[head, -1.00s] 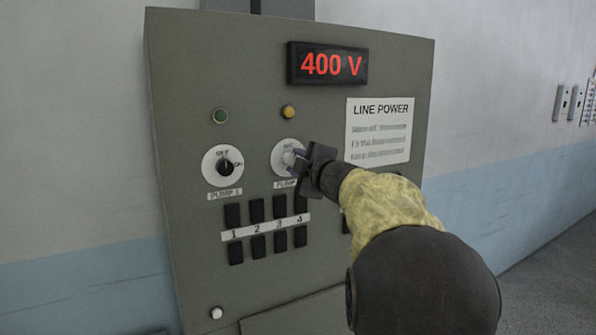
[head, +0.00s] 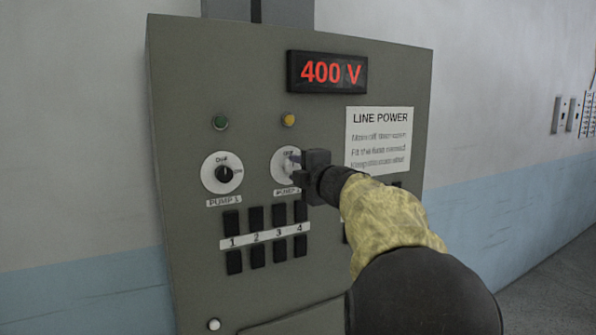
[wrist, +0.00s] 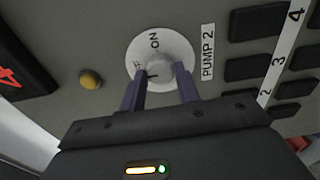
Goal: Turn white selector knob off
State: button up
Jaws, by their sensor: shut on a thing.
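The white selector knob (wrist: 160,73) sits at the centre of the round white PUMP 2 dial (wrist: 175,42). In the wrist view the dial's ON label is clear and another label at its left is partly hidden by a finger. A short dark mark shows on the left part of the knob. My gripper (wrist: 161,76) is shut on the knob, one purple finger on each side. In the head view the same dial (head: 280,168) shows beside my gripper (head: 296,163), which hides the knob and the dial's right part.
The PUMP 1 dial (head: 222,184) with a black knob is to the left. A yellow lamp (head: 289,120) is above, and several black switches (head: 256,217) are below. A 400 V display (head: 327,71) and a LINE POWER sign (head: 378,138) are on the same grey panel.

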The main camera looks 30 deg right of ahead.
jog(key=o, duration=1)
jog(key=shift+s, duration=0.1)
jog(key=s+b, duration=0.1)
jog(key=s, duration=0.4)
jog(key=s+b, duration=0.1)
jog(key=s, duration=0.5)
jog(key=s+b, duration=0.1)
jog(key=s, duration=0.5)
jog(key=shift+s+d, duration=0.1)
jog(key=shift+d, duration=0.2)
jog(key=shift+f, duration=0.1)
